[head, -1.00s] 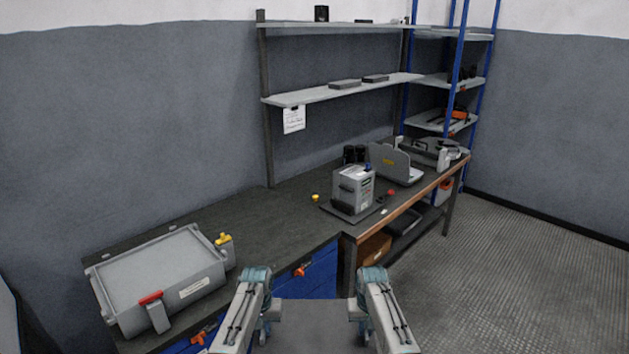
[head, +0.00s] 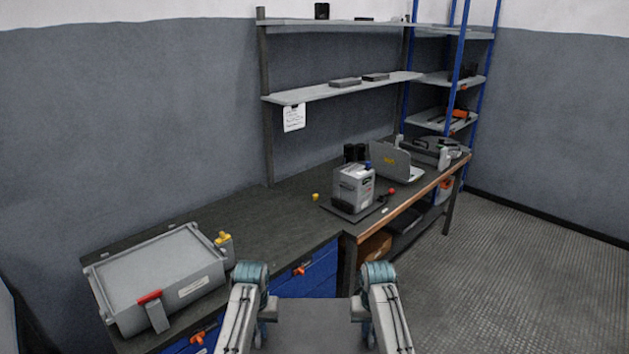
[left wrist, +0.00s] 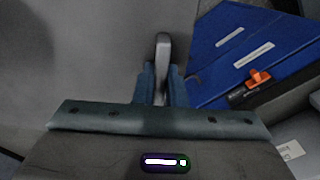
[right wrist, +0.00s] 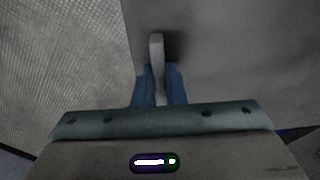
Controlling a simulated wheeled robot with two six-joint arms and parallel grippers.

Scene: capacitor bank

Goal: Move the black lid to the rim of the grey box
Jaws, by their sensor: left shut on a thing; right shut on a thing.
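The grey box (head: 190,292) sits on the left end of the workbench, with a pale inset top and a red-topped latch on its front. A flat dark panel, which I take as the black lid (head: 315,330), spans between my grippers, right of the box and in front of the bench. My left gripper (head: 268,310) is shut on a grey handle (left wrist: 162,48) at the panel's left side. My right gripper (head: 358,310) is shut on a matching handle (right wrist: 156,46) at its right side. The panel's near part is cut off by the head view's lower edge.
The workbench (head: 240,222) has blue drawers (head: 318,275) with orange latches below. A yellow-topped part (head: 224,240) stands beside the box. Open floor (head: 510,270) lies to the right.

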